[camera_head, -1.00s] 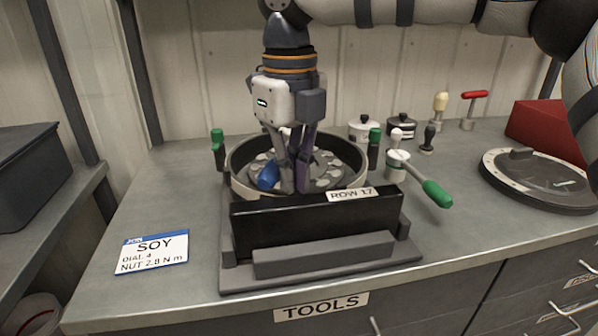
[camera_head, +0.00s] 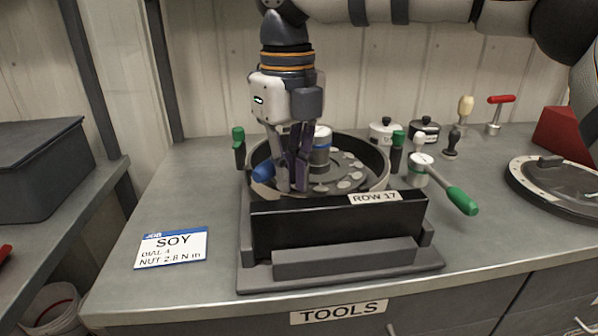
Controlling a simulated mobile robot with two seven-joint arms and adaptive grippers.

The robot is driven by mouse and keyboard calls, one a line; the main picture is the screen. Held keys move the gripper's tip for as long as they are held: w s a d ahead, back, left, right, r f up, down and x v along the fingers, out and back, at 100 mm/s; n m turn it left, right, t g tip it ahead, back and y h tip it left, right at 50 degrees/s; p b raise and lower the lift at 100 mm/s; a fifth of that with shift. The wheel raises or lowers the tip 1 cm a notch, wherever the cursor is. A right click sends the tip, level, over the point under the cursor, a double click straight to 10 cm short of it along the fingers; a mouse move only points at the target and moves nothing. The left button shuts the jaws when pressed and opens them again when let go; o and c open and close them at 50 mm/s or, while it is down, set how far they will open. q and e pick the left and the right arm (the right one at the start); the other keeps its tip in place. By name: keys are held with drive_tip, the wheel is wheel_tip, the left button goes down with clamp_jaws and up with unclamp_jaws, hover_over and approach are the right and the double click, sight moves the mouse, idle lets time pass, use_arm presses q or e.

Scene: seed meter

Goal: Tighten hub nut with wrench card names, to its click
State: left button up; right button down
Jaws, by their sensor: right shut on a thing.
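The seed meter (camera_head: 338,275) stands on the bench with a black front labelled ROW 17 and a round open housing. My right gripper (camera_head: 299,186) points down into the housing, in front of and left of the cylinder, shut on a blue-handled tool (camera_head: 263,172) whose blue end sticks out left. The fingers hide the rest. The job card (camera_head: 172,248) reads SOY, DIAL 4, NUT 2.8 N m. My left gripper is out of view.
Green-topped posts (camera_head: 239,146) flank the housing. A green-handled lever (camera_head: 450,190) reaches out right. Lidded pots (camera_head: 384,132), a red-handled tool (camera_head: 497,112) and a round dark cover (camera_head: 560,185) stand right and behind. The bench left of the meter is clear around the card.

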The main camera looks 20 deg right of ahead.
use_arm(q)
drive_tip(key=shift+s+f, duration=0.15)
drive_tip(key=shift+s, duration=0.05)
use_arm(e)
drive_tip(key=shift+w+a, duration=0.45)
drive_tip(key=shift+a, duration=0.2)
drive_tip(key=shift+w+a, duration=0.2)
drive_tip(key=shift+w, duration=0.1)
drive_tip(key=shift+s+d+r+p, duration=0.25)
drive_tip(key=shift+s+r+p, duration=0.05)
drive_tip(key=shift+s, duration=0.25)
drive_tip(key=shift+s+f, duration=0.1)
drive_tip(key=shift+d+r, duration=0.1)
drive_tip(key=shift+r, duration=0.45)
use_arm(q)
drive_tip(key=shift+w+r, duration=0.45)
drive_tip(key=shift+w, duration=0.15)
use_arm(e)
wheel_tip(320, 180, up, 6)
drive_tip(key=shift+r, duration=0.25)
